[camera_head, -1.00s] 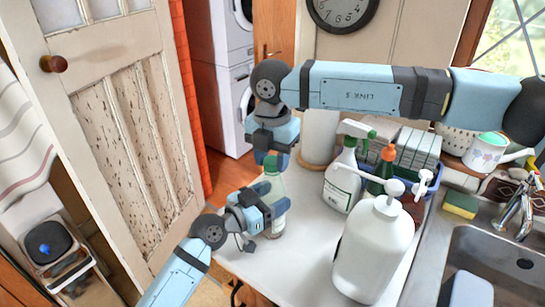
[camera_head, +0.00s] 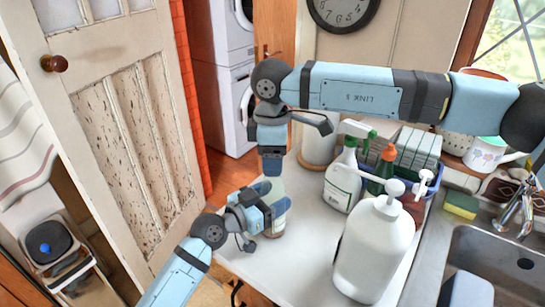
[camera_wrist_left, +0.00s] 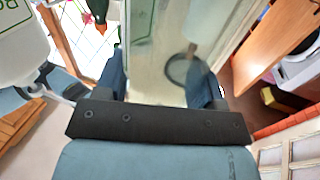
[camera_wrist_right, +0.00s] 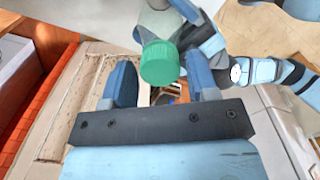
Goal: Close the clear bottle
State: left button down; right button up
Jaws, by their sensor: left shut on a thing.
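The clear bottle (camera_head: 277,227) stands upright on the near left part of the white counter. My left gripper (camera_head: 271,205) is shut on its body from the side. The left wrist view shows the see-through bottle wall (camera_wrist_left: 160,55) between the fingers. My right gripper (camera_head: 271,170) points down over the bottle's top. In the right wrist view the green cap (camera_wrist_right: 160,64) sits at the top end of the bottle, between the open fingertips, with a narrow gap at the right finger. The cap is hidden in the head view. I cannot tell how tightly it sits.
A large white pump bottle (camera_head: 372,250) stands to the right. A white spray bottle (camera_head: 342,185), a green bottle with an orange top (camera_head: 381,172) and a blue crate (camera_head: 435,185) are behind it. The sink (camera_head: 500,255) is at the right. The counter's middle is clear.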

jog(key=shift+o, duration=0.7)
jog(key=shift+r, duration=2.2)
jog(key=shift+c, duration=0.4)
